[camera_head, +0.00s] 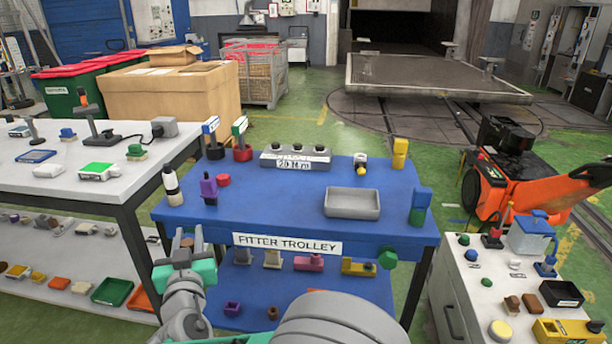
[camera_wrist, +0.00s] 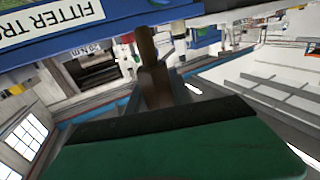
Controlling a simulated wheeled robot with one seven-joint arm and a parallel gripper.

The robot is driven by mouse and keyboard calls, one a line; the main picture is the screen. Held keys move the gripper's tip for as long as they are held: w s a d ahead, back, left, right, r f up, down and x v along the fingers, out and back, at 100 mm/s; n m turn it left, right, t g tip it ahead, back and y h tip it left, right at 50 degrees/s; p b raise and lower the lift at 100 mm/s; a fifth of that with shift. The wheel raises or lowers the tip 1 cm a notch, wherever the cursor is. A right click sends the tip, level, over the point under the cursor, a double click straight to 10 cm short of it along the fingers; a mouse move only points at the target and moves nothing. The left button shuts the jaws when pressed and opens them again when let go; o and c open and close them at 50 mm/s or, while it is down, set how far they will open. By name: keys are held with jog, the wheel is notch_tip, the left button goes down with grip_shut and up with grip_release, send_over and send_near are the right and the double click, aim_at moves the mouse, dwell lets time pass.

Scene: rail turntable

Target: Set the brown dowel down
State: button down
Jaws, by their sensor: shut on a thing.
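The brown dowel (camera_wrist: 148,46) shows in the wrist view, standing out from between my jaws near the picture's middle. My gripper (camera_wrist: 156,90) is shut on it; its green and black body fills the bottom of that view. In the head view my gripper (camera_head: 187,243) is in front of the left front part of the blue fitter trolley (camera_head: 285,215). The trolley's label also shows upside down in the wrist view (camera_wrist: 50,25).
On the trolley top stand a grey tray (camera_head: 352,203), a grey three-knob block (camera_head: 296,157), a purple piece (camera_head: 209,190) and a white bottle (camera_head: 172,186). Its front middle is clear. A white bench (camera_head: 60,195) stands left, a pale cabinet (camera_head: 480,290) right.

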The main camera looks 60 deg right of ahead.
jog(key=s+d+r+m+g+h+p, duration=0.25)
jog(key=s+d+r+p, duration=0.25)
jog(key=d, duration=0.3)
jog(key=s+d+r+m+g+h+p, duration=0.2)
jog(key=s+d+r+g+p, duration=0.25)
jog(key=d, duration=0.35)
jog(key=s+d+r+m+g+h+p, duration=0.1)
jog(key=s+d+r+m+g+p, duration=0.15)
jog(key=s+d+p, duration=0.4)
jog(key=s+d+r+m+g+h+p, duration=0.1)
jog(key=s+d+r+m+g, duration=0.2)
jog(key=s, duration=0.6)
jog(key=n+p, duration=0.1)
jog(key=p, duration=0.1)
send_over(352, 203)
jog(key=s+a, duration=0.2)
jog(key=f, duration=1.4)
jog(key=shift+w+d, duration=0.1)
jog(key=shift+d, duration=0.15)
jog(key=shift+f+b, duration=0.35)
jog(key=shift+b, duration=0.1)
jog(key=c, duration=1.1)
grip_release()
